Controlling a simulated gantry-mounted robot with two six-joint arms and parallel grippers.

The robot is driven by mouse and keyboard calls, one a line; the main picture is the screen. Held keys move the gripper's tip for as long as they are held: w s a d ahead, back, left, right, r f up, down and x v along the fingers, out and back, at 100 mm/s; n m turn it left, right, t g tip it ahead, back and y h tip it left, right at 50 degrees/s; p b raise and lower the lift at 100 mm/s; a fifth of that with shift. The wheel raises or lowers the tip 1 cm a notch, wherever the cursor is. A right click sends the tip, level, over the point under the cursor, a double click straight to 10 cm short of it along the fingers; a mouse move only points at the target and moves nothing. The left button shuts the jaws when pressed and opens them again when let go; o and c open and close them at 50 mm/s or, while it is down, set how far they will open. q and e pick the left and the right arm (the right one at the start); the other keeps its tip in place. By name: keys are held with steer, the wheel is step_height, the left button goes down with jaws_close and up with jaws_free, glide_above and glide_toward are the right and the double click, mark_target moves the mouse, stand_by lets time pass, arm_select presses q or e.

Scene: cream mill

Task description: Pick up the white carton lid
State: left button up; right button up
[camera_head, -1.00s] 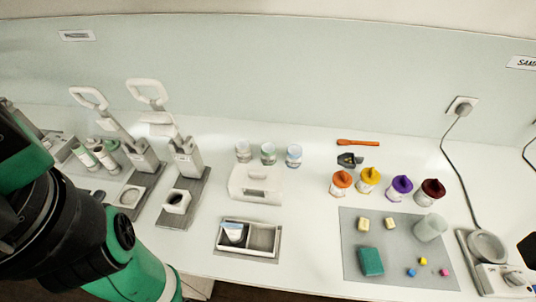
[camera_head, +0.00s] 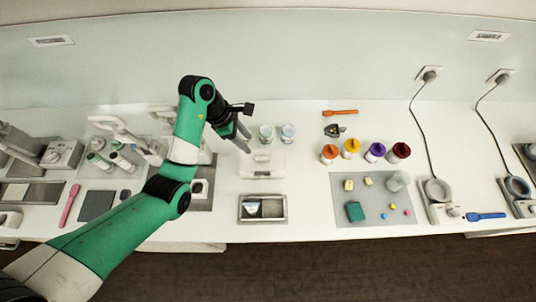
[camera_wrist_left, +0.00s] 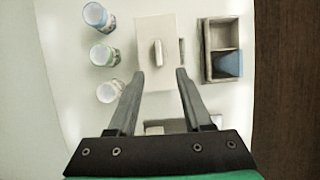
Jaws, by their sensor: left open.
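The white carton lid (camera_head: 262,160) lies on a white carton behind a small grey two-compartment tray in the head view. In the left wrist view the lid (camera_wrist_left: 146,33) is a pale rectangle with a raised upright handle (camera_wrist_left: 158,53). My left gripper (camera_head: 244,142) is open and hangs above the back left of the carton. In the left wrist view its two fingers (camera_wrist_left: 160,73) are apart, with the handle ahead between their tips and nothing held. My right gripper is out of view.
Several small cups stand behind the carton; two show clearly (camera_head: 265,134) (camera_head: 289,134). The two-compartment tray (camera_head: 283,219) holds a blue-white item. Lever presses stand left, under my arm. Jars with coloured lids (camera_head: 375,152) and a grey mat (camera_head: 371,218) lie right.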

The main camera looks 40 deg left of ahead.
mark_target(262, 157)
arm_select(q)
steer(key=b+x, duration=0.2)
steer(key=x, duration=0.9)
steer(key=shift+a, duration=0.1)
steer(key=shift+c, duration=0.2)
jaws_close()
stand_by(1.2)
